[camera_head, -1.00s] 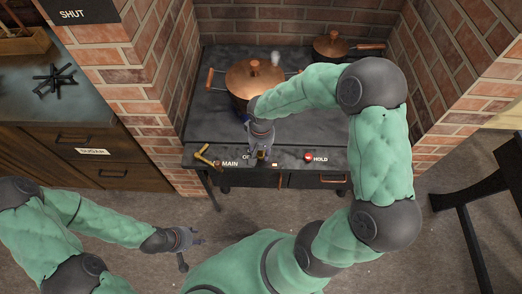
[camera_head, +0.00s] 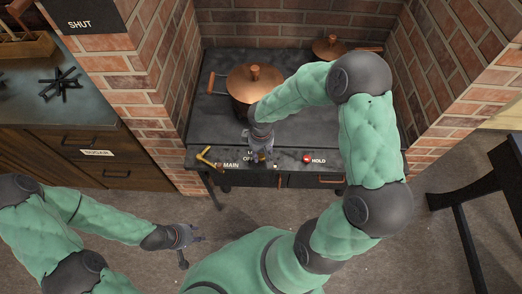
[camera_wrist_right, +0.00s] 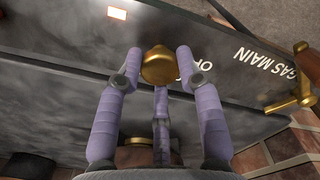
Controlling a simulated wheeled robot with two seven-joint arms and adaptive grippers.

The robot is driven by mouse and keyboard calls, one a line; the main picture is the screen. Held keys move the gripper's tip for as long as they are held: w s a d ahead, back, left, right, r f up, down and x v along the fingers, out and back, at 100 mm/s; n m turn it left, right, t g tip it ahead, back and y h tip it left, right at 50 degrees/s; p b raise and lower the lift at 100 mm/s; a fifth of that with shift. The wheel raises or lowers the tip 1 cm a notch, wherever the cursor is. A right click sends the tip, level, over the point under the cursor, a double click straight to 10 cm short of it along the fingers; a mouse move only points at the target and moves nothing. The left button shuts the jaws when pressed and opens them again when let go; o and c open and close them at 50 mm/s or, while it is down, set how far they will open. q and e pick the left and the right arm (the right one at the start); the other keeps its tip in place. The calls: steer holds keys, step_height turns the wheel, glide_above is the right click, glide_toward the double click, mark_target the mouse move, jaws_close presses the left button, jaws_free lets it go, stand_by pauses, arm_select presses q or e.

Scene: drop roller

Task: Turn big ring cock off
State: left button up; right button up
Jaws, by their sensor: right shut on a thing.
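A brass cock (camera_wrist_right: 158,66) stands on the front edge of the dark stove. My right gripper (camera_head: 262,157) is shut on it, with fingers on both sides of it and one below in the right wrist view. The gripper hides most of the cock in the head view. Letters starting "OF" are beside it. A copper pot (camera_head: 250,82) with a lid stands behind it on the stove. No flame shows under the pot. My left gripper (camera_head: 190,238) is empty over the floor at lower left, its fingers apart.
The brass gas main lever (camera_head: 207,158) is left of the cock; it also shows in the right wrist view (camera_wrist_right: 300,90). A red HOLD button (camera_head: 307,158) is to the right. A smaller copper pan (camera_head: 328,47) stands at the back. Brick walls flank the stove.

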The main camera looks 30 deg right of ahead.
mark_target(261, 155)
steer(key=shift+n+p, duration=0.75)
steer(key=shift+n, duration=0.85)
steer(key=o, duration=1.1)
steer(key=shift+o, duration=0.2)
step_height(261, 155, up, 12)
steer(key=shift+s+f, duration=0.1)
